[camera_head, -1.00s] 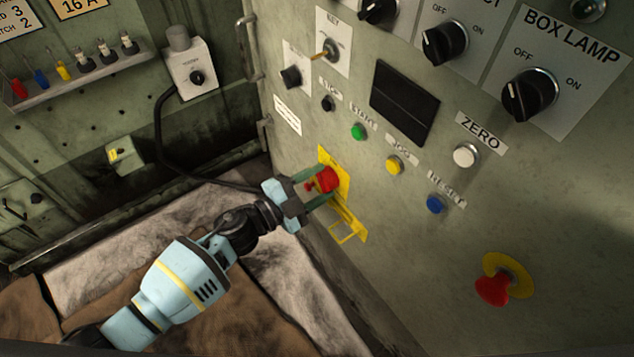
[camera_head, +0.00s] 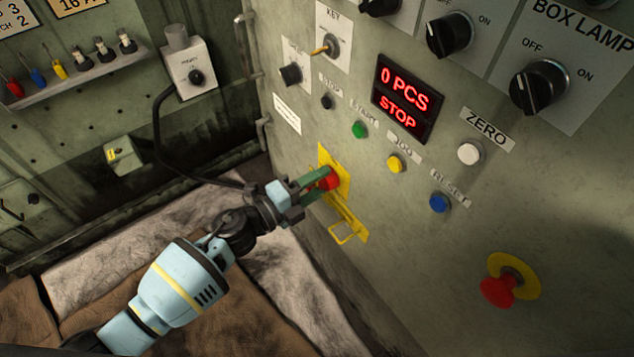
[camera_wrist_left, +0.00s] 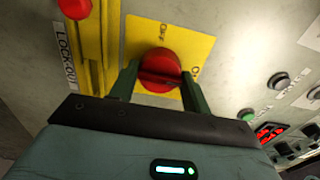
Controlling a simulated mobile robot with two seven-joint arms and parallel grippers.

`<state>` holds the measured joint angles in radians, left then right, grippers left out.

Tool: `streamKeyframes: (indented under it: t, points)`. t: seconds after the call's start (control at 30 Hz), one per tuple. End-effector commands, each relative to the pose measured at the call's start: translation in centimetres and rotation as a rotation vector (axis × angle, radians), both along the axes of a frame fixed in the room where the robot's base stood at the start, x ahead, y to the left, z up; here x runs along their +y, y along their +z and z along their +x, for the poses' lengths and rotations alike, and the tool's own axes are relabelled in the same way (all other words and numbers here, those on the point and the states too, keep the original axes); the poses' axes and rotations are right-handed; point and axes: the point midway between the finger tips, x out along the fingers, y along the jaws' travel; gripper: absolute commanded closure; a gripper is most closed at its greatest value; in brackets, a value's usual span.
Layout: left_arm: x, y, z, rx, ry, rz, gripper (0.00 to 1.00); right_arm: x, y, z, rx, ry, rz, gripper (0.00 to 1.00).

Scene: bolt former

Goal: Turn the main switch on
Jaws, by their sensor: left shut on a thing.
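The main switch is a red rotary knob (camera_head: 329,179) on a yellow plate (camera_head: 325,155), low on the left part of the control panel. My left gripper (camera_head: 318,182) reaches it from the left and is shut on the knob. In the left wrist view the red knob (camera_wrist_left: 160,70) sits between the two green fingers (camera_wrist_left: 158,82), on the yellow plate (camera_wrist_left: 195,50) with its position lettering partly visible. The panel display (camera_head: 402,99) is lit in red and reads "0 PCS STOP". My right gripper is not in view.
A yellow lockout bracket (camera_head: 345,222) hangs just below the switch; a red part (camera_wrist_left: 75,8) shows beside it in the wrist view. Start (camera_head: 359,129), jog (camera_head: 396,163) and reset (camera_head: 439,203) buttons are to the right. A red emergency stop (camera_head: 498,291) sits lower right.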

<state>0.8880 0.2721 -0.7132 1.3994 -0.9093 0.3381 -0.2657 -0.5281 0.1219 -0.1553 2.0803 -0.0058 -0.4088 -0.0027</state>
Motion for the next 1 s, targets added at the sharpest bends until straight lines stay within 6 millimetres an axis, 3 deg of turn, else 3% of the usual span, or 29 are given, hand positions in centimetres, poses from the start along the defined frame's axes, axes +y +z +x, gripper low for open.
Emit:
streamKeyframes:
  t: [0.47, 0.5, 0.67, 1.0]
  points:
    - [0.04, 0.01, 0.02, -0.015, 0.0, 0.011, 0.75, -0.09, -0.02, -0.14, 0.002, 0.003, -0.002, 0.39]
    - [0.04, 0.01, 0.02, -0.015, 0.0, 0.011, 0.51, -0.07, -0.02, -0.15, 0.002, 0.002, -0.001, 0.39]
    - [0.03, 0.01, 0.03, -0.013, 0.0, 0.009, 0.31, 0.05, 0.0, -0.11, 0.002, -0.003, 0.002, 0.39]
    - [0.33, -0.03, -0.19, -0.012, 0.001, 0.01, 0.31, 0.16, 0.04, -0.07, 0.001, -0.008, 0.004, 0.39]
